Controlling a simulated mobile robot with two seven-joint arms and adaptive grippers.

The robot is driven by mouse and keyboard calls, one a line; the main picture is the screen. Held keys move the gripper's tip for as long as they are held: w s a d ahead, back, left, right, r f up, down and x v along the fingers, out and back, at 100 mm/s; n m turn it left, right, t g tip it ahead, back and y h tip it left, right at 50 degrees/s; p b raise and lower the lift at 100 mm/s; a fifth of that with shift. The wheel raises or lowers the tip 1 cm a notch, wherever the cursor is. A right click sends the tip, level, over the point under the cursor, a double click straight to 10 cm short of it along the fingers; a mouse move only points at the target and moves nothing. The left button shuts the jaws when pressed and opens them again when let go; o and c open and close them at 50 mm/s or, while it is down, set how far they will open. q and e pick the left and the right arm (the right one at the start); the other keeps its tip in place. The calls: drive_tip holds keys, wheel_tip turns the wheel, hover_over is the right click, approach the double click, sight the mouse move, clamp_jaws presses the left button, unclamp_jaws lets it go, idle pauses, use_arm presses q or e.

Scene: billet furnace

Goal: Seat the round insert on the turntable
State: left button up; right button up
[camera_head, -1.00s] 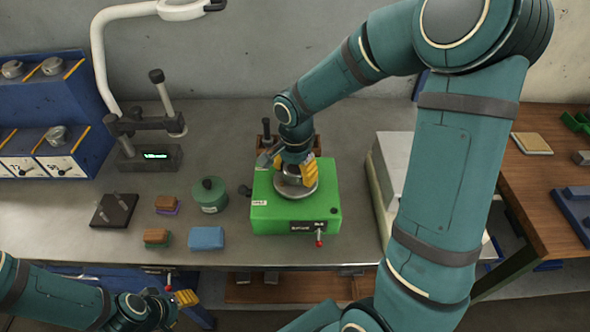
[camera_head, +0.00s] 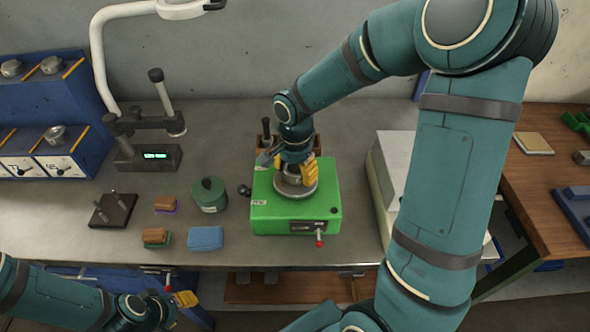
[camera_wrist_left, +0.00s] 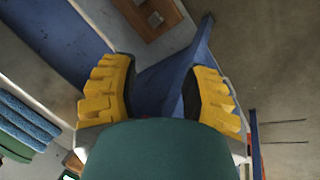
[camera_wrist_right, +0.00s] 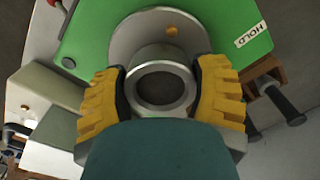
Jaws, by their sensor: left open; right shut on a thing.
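The round insert (camera_wrist_right: 160,78) is a grey metal ring with a dark open centre. In the right wrist view it sits between the yellow fingers of my right gripper (camera_wrist_right: 160,92), which is shut on it. The turntable (camera_wrist_right: 120,42) is a pale metal disc on a green machine (camera_head: 262,214); its rim also shows in the head view (camera_head: 305,193). The insert is over the disc; whether it touches the disc cannot be told. My left gripper (camera_wrist_left: 165,95) is open and empty, low at the left in front of the bench.
A green round canister (camera_head: 209,196), a blue block (camera_head: 206,238), brown-topped blocks (camera_head: 156,236) and a dark plate with pegs (camera_head: 113,210) stand left of the machine. A pale box (camera_head: 397,150) stands to its right. Bare bench lies behind the canister.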

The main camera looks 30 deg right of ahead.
drive_tip(key=shift+f+b, duration=0.35)
drive_tip(key=shift+b, duration=0.05)
idle(0.5)
drive_tip(key=shift+r+p, duration=0.5)
drive_tip(key=shift+r, duration=0.4)
idle(0.9)
drive_tip(key=shift+f+b, duration=0.85)
drive_tip(key=shift+b, duration=0.05)
idle(0.3)
drive_tip(key=shift+r+p, duration=0.55)
drive_tip(key=shift+r, duration=0.3)
idle(1.0)
drive_tip(key=shift+f+b, duration=0.85)
idle(0.3)
drive_tip(key=o, duration=1.1)
drive_tip(key=shift+c, duration=0.2)
